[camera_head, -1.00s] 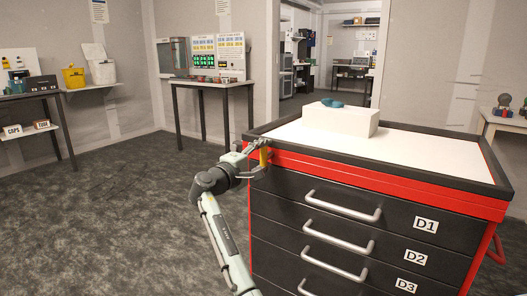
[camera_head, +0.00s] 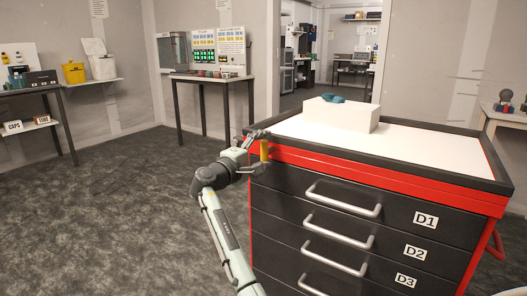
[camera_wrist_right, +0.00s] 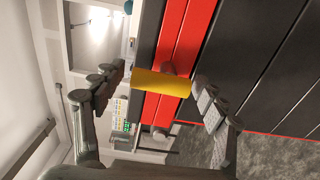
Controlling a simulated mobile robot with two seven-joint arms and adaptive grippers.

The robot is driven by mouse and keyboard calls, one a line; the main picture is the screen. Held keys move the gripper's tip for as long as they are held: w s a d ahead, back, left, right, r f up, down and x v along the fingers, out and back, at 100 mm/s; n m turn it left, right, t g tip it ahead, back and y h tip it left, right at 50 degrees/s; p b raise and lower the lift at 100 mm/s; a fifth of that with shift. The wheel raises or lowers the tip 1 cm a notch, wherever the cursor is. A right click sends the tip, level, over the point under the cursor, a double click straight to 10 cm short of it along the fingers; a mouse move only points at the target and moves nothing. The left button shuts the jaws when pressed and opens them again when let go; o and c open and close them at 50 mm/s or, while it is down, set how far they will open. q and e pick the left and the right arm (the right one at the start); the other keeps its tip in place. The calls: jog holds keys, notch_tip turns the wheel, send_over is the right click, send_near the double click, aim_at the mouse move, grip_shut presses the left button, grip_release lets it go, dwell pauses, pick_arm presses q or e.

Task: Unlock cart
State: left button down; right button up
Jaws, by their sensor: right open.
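The cart (camera_head: 330,170) is a red and black drawer cabinet with drawers labelled D1, D2 and D3. My left gripper is not in view.
A white block (camera_head: 340,115) with a teal object (camera_head: 332,98) on it stands on the cart's white top. Silver drawer handles (camera_head: 343,198) stick out of the front. A side table (camera_head: 212,78) stands behind. The floor left of the cart is clear.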

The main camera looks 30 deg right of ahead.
jog(key=v, duration=1.2)
